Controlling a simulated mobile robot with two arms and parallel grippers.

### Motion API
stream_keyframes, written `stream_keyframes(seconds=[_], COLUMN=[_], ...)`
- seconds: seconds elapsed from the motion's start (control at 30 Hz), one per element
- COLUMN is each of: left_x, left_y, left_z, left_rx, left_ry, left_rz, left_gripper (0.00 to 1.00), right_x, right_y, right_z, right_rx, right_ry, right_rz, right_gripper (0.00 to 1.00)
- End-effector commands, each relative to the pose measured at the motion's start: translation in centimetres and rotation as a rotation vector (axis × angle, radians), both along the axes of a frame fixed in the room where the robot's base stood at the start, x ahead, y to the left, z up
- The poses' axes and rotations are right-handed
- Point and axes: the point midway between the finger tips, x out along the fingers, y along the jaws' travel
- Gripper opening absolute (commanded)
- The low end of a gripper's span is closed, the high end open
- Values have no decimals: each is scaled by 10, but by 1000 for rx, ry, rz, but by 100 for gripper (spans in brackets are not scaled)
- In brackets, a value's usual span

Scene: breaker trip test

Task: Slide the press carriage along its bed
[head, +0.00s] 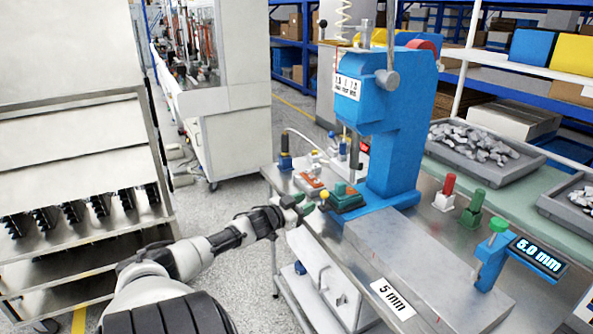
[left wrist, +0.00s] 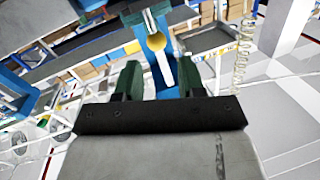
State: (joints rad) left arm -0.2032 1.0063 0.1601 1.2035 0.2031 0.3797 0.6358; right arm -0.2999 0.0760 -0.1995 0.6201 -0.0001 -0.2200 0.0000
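The blue press (head: 395,150) stands on the steel bench. A long grey bed (head: 425,262) runs from its base toward the lower right, with a "5 mm" label at its side. A dark green block with a knob (head: 345,200) sits at the left of the press base; it may be the carriage, but I cannot be sure. My left gripper (head: 303,203) is just left of this block, apparently apart from it. In the left wrist view my left gripper (left wrist: 158,82) has its dark green fingers spread, with nothing clasped. A yellowish round knob (left wrist: 156,41) shows beyond them. My right gripper is out of view.
A blue clamp stand with a "5.0 mm" display (head: 538,255) is at the bed's right. Red (head: 446,190) and green (head: 474,205) knobbed blocks stand behind it. An orange-topped fixture (head: 311,182) is near my left gripper. A grey tray (head: 485,150) holds metal parts.

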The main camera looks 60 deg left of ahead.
Motion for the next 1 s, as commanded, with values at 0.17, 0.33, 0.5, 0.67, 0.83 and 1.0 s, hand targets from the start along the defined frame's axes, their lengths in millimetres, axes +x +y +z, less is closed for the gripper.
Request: stream_keyframes(seconds=[0.17, 0.33, 0.5, 0.67, 0.83, 1.0], left_x=[-19, -27, -28, -27, -27, -28], left_y=[-3, -3, -3, -3, -3, -3], left_z=[-1, 0, 0, 0, 0, -3], left_rx=[-1, 0, 1, 0, 0, -2], left_ry=[2, 0, -1, -1, 0, 4], left_rz=[-1, 0, 0, 0, 0, 4], left_gripper=[39, 39, 39, 39, 39, 39], right_x=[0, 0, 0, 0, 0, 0], right_y=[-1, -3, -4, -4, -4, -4], right_z=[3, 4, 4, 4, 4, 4], right_rx=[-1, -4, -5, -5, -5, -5], right_ry=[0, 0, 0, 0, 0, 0], right_rz=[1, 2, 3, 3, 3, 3], right_gripper=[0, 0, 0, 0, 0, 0])
